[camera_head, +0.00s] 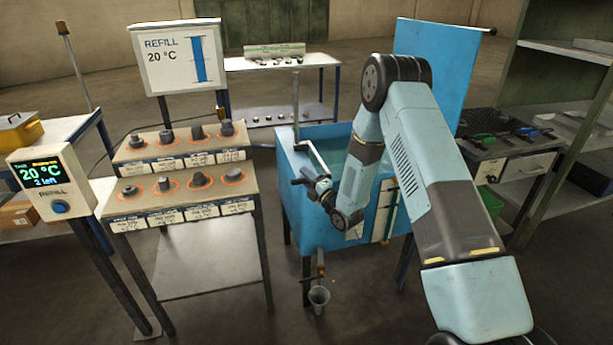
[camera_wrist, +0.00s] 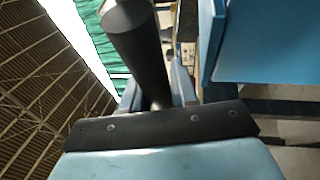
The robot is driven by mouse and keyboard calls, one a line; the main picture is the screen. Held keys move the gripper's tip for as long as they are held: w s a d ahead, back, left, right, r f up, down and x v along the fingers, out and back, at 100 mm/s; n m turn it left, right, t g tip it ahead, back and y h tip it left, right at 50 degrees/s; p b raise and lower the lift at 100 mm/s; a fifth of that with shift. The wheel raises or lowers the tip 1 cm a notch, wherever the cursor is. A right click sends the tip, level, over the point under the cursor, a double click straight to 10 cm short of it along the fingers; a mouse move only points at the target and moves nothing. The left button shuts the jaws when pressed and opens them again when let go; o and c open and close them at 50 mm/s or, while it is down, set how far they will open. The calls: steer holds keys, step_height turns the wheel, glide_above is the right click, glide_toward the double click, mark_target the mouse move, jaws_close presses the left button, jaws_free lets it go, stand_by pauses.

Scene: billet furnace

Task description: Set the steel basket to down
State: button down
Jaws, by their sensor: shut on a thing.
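The blue tank (camera_head: 290,175) stands in the middle of the head view with its blue lid (camera_head: 440,62) raised. A thin pale upright rod (camera_head: 296,95) rises at its back left corner, and a pale bar (camera_head: 315,158) slants from there along the left side towards my gripper. My gripper (camera_head: 311,184) is at the tank's front left edge. In the wrist view my gripper (camera_wrist: 158,92) is shut on a dark round handle (camera_wrist: 138,45). I cannot make out the steel basket itself; the tank's inside is mostly hidden by my arm.
Left of the tank, a two-tier stand (camera_head: 185,215) holds several dark parts on orange rings. A display box (camera_head: 52,185) reading 20 °C stands further left. A small cup (camera_head: 319,298) hangs below a tap at the tank's front. A shelf rack (camera_head: 560,60) stands at right.

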steer(key=shift+s+f, duration=0.15)
steer(key=shift+f, duration=0.3)
steer(key=c, duration=1)
jaws_free()
steer(key=shift+o, duration=0.2)
steer(key=v, duration=1.3)
steer(key=shift+s+d, duration=0.2)
steer(key=shift+d, duration=0.05)
steer(key=shift+r, duration=0.1)
